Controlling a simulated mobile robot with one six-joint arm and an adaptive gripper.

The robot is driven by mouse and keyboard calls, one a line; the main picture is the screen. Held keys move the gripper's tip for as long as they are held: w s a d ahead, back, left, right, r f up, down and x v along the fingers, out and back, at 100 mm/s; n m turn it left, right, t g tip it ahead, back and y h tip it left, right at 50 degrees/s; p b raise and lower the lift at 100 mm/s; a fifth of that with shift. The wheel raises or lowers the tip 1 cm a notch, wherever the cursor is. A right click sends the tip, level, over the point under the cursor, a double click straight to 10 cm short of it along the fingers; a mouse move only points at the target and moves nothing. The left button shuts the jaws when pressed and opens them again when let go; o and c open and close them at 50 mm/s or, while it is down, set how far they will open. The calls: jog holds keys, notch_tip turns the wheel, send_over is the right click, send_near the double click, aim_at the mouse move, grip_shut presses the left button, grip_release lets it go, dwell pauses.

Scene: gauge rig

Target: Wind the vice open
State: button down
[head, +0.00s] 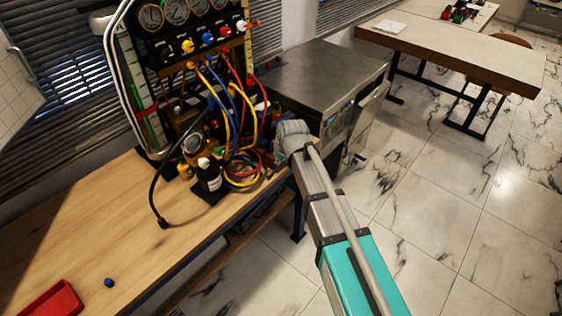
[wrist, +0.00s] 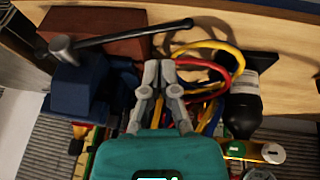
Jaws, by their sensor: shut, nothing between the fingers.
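In the wrist view the blue vice (wrist: 76,84) is at the left. Its black handle bar (wrist: 125,34) runs from a grey round end beside the vice up to the right, to a dark tip. My gripper (wrist: 158,66) is right of the vice, grey fingers together and empty. In the picture the fingertips lie just below the bar, apart from it. How far the vice jaws are open cannot be told. In the head view my arm's grey wrist (head: 292,132) reaches the bench's right end; the fingers are hidden and the vice cannot be made out.
Yellow, red and blue hoses (wrist: 215,62) and a black bottle (wrist: 243,103) crowd the right of my fingers. A dark red block (wrist: 97,28) lies behind the bar. A red tray (head: 50,300) is at lower left.

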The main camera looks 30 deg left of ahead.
aim_at(279, 167)
jog(key=shift+w+d+b+x, duration=0.15)
jog(key=shift+w+b+x, duration=0.05)
jog(key=shift+b+x, duration=1)
jog(key=shift+w+d+b+x, duration=0.1)
jog(key=shift+w+b+x, duration=0.1)
jog(key=shift+b+x, duration=0.95)
jog(key=shift+w+d+b+x, duration=0.15)
jog(key=shift+b+x, duration=0.75)
jog(key=shift+x, duration=0.6)
